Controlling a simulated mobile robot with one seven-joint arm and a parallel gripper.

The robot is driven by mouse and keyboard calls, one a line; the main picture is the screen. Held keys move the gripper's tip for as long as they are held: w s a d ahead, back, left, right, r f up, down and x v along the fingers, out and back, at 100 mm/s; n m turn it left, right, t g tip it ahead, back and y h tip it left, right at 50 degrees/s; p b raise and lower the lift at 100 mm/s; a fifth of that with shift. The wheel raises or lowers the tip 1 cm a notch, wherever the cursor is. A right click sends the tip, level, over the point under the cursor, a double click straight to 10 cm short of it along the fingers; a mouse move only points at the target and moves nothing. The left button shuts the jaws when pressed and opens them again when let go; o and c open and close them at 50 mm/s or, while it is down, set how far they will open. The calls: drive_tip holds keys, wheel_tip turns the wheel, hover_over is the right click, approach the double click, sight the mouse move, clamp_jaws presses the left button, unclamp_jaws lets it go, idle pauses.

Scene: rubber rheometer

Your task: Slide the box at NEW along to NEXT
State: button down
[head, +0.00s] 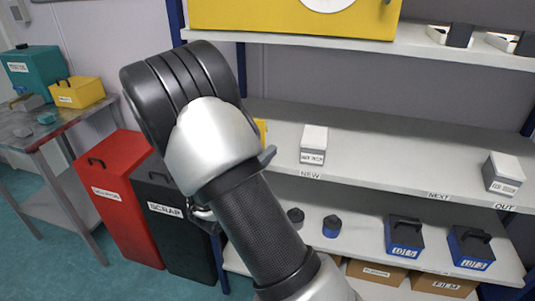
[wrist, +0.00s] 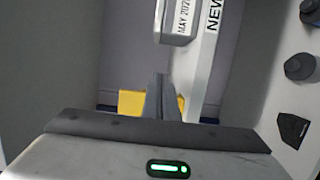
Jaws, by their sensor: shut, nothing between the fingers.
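The box (head: 313,140), white on top with a grey labelled front, stands on the middle shelf (head: 380,160) just behind the NEW label (head: 310,175). In the wrist view the box (wrist: 178,22) is at the top, beyond my fingertips and apart from them. The NEXT label (head: 438,196) is farther right on the shelf edge, with bare shelf behind it. My gripper (wrist: 161,80) is shut and empty. In the head view it is mostly hidden behind my arm, left of the box, with only a grey finger part showing.
A similar box (head: 503,172) stands at the OUT label (head: 504,206). The shelf between NEW and NEXT is clear. The upper shelf holds a yellow machine (head: 295,18). Blue-and-black boxes (head: 404,235) stand on the lower shelf. Red (head: 118,195) and black SCRAP (head: 175,220) bins are at left.

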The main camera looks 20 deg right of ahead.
sight(313, 143)
drive_tip(key=x, duration=0.7)
drive_tip(key=shift+w+d+b, duration=0.1)
drive_tip(key=shift+d+b, duration=0.15)
drive_tip(key=shift+b, duration=0.1)
drive_tip(key=shift+s+d, duration=0.3)
drive_tip(key=shift+d, duration=0.2)
drive_tip(key=shift+s+d, duration=0.3)
drive_tip(key=shift+d, duration=0.25)
drive_tip(key=shift+s+d, duration=0.4)
drive_tip(key=shift+d, duration=0.15)
